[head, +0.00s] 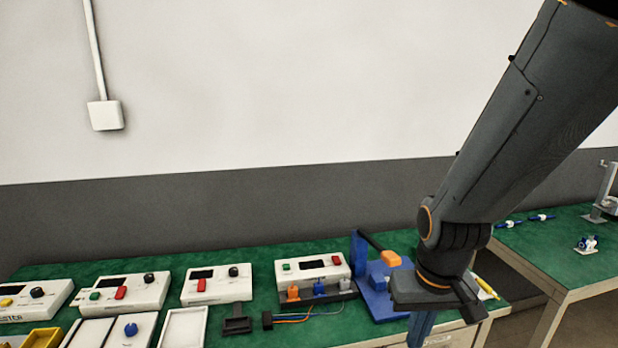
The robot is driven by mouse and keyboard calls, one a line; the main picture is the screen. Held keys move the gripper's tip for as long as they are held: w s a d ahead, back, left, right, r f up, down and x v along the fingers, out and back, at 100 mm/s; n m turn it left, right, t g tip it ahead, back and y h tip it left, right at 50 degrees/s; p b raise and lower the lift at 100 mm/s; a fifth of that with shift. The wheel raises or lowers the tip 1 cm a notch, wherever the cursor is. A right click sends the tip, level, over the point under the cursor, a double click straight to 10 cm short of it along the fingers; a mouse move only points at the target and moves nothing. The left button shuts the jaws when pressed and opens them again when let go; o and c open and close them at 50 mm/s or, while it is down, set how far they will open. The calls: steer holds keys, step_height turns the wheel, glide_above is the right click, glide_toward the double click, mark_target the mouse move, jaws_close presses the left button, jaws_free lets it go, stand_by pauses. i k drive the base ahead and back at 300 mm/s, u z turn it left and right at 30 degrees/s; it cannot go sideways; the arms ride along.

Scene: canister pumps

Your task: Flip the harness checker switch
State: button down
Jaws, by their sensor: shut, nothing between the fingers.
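A white box (312,268) with a green button, a dark display and a red switch (336,260) stands near the middle of the green bench. Orange and blue connectors and coloured wires (292,318) lie at its front, so I take it as the harness checker. Its label is too small to read. The red switch's exact position cannot be told. My gripper (421,328) hangs to the right of this box, apart from it, pointing down near the bench's front edge. It is shut and empty. Its fingertips run towards the bottom edge of the picture.
A blue fixture (374,303) with an orange-ended handle (391,258) stands between the box and my gripper. Other white boxes (217,285) with knobs and switches stand to the left, with a small black stand (237,324) nearer. A second green bench (555,250) is at right.

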mark_target(336, 260)
steer(key=k, duration=0.6)
steer(key=u, duration=0.4)
steer(key=i, duration=1.6)
steer(key=z, duration=0.4)
